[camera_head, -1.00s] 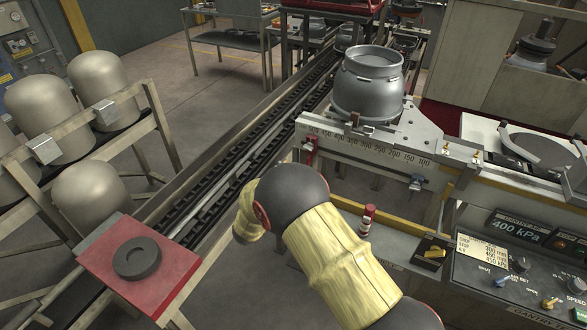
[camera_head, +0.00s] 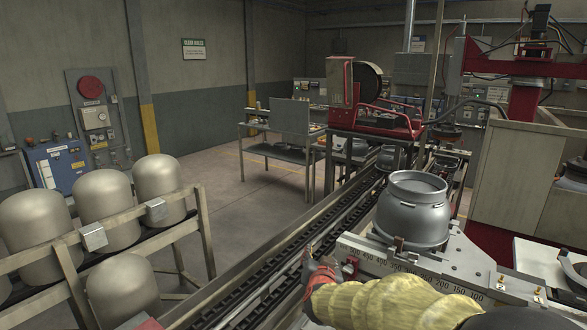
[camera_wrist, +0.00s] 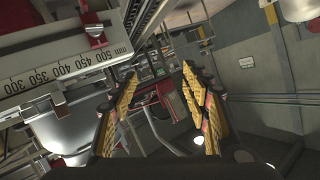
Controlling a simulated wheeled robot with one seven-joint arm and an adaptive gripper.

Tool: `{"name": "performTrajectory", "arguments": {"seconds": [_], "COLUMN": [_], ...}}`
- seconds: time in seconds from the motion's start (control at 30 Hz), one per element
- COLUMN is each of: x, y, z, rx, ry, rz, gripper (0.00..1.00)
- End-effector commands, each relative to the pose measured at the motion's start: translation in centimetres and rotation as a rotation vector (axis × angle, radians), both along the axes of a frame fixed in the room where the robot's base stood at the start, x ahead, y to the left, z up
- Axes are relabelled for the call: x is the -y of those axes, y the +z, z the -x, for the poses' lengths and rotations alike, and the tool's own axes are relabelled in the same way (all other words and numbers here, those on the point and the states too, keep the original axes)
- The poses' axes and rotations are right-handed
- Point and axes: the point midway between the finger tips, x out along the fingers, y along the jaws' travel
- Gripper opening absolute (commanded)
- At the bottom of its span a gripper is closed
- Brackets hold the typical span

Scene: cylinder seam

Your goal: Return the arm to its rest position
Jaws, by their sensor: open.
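My arm, in a yellow sleeve, reaches in from the bottom right of the head view. My gripper (camera_head: 318,272) is at the end of it, beside the conveyor and the left end of the numbered scale; its fingers are small and hard to make out there. In the wrist view my gripper (camera_wrist: 162,110) shows two yellow-padded fingers spread apart with nothing between them. A grey steel cylinder body (camera_head: 412,212) with an open collar stands upright on the scaled fixture, to the right of my gripper and apart from it.
The numbered scale rail (camera_head: 410,277) runs close to my gripper; it also shows in the wrist view (camera_wrist: 65,70). A roller conveyor (camera_head: 290,235) runs toward a red machine (camera_head: 375,120). Several domed shells (camera_head: 105,205) sit on a rack at left. Open floor (camera_head: 240,195) lies between.

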Motion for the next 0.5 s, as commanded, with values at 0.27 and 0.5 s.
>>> {"name": "performTrajectory", "arguments": {"seconds": [0.27, 0.5], "x": [1.0, 4.7], "y": [5.7, 5.4], "z": [11.8, 26.0], "rx": [-0.201, -0.437], "ry": [0.238, 0.337], "rz": [0.022, 0.124], "gripper": [0.47, 0.47]}}
